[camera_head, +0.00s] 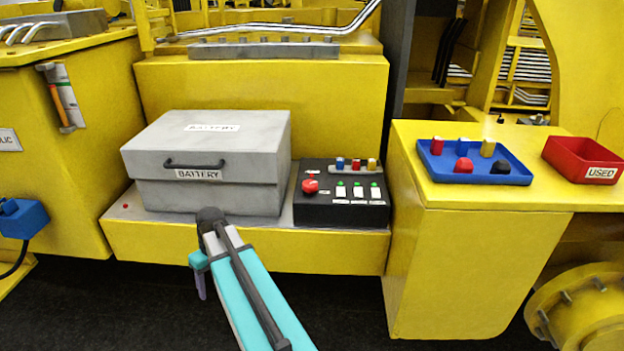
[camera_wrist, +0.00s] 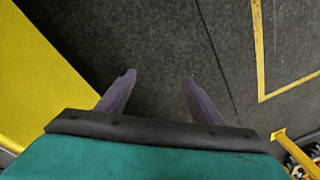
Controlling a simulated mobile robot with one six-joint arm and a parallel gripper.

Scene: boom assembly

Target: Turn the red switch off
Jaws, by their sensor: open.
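The red switch (camera_head: 310,186) is a round red knob on the left part of the black control panel (camera_head: 340,214), to the right of the grey battery box. It is not in the wrist view. I cannot tell its setting from here. My gripper (camera_head: 200,290) hangs below and in front of the battery box, to the left of the panel and apart from it. In the wrist view my gripper (camera_wrist: 160,80) is open and empty, with its two purple fingers spread over the dark floor.
The grey battery box (camera_head: 205,195) stands left of the panel on a yellow ledge (camera_head: 240,250). The panel also has several white switches and coloured fuses. A blue tray (camera_head: 435,170) with coloured parts and a red USED bin (camera_head: 570,163) sit on the yellow right surface.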

